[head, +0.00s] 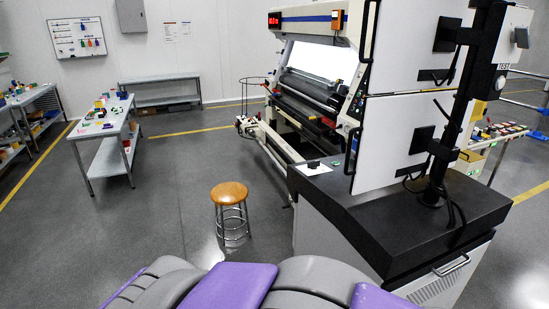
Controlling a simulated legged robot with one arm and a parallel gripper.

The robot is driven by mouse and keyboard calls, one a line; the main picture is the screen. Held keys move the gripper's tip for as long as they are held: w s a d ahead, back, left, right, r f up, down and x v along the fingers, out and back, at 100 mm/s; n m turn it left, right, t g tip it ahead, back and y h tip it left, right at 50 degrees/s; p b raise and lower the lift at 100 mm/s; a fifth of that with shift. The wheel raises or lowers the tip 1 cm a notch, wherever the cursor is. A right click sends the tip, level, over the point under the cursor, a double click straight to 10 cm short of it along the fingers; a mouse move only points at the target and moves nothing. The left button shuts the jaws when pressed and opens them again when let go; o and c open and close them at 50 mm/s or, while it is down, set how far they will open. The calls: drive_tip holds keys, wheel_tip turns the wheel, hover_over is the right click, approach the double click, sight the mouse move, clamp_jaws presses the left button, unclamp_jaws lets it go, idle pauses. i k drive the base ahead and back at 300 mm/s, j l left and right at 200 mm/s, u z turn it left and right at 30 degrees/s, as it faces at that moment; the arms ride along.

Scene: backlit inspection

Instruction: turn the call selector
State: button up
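I cannot make out a call selector with certainty. A small dark knob-like piece (314,165) stands on a white plate (307,171) at the left end of the dark console top (352,200), but it is too small to tell its shape or which way it points. A small green spot (336,162) is beside the plate. The inspection machine's right side panel (356,105) carries small controls that are too small to read. My gripper is not in view; only purple and grey parts of my own body show along the bottom edge.
The console's pale cabinet (330,236) stands ahead right, with screens seen from behind (398,135) on a black post. A wooden-topped stool (229,194) stands left of it. The lit inspection machine (315,75) is behind.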

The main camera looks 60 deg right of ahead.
sight(312, 165)
drive_tip(key=i+l+z, duration=0.1)
drive_tip(key=i+z, duration=0.15)
drive_tip(key=z, duration=0.25)
drive_tip(key=i+z, duration=0.3)
drive_tip(key=z, duration=0.2)
drive_tip(key=i+z, duration=0.25)
drive_tip(key=z, duration=0.2)
